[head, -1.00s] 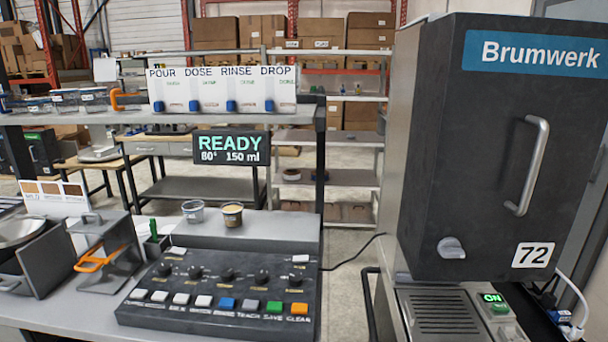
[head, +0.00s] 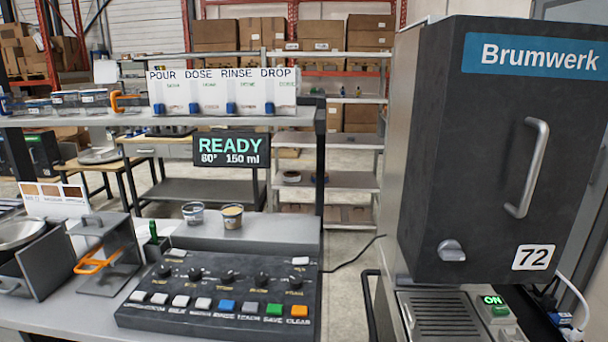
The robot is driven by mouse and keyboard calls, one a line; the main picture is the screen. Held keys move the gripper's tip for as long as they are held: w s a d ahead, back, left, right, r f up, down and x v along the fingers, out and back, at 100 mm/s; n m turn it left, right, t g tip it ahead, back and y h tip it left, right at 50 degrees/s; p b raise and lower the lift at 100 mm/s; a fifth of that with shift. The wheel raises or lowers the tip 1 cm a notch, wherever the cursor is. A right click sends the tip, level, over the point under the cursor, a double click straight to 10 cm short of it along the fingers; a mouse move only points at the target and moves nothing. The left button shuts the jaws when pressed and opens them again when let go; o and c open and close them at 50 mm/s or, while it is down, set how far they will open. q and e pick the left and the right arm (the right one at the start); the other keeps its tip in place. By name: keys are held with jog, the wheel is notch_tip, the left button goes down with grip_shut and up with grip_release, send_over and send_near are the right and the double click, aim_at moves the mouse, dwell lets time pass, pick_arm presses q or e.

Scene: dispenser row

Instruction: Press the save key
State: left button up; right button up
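The save key (head: 274,309) is a green key in the front row of the dark control panel (head: 215,300), with "SAVE" lettered below it. The orange clear key (head: 298,311) is to its right and a grey key (head: 250,308) is to its left. A blue key and several white keys continue leftward. Nothing covers the save key. The display (head: 231,150) above the panel reads "READY", "150 ml" and a temperature. Neither of my grippers shows in the head view.
Dark knobs (head: 227,278) stand behind the key row. Two small cups (head: 232,217) sit on the ledge behind the panel. A metal box with an orange handle (head: 92,264) stands to the left. A tall dark Brumwerk cabinet (head: 500,150) stands on the right.

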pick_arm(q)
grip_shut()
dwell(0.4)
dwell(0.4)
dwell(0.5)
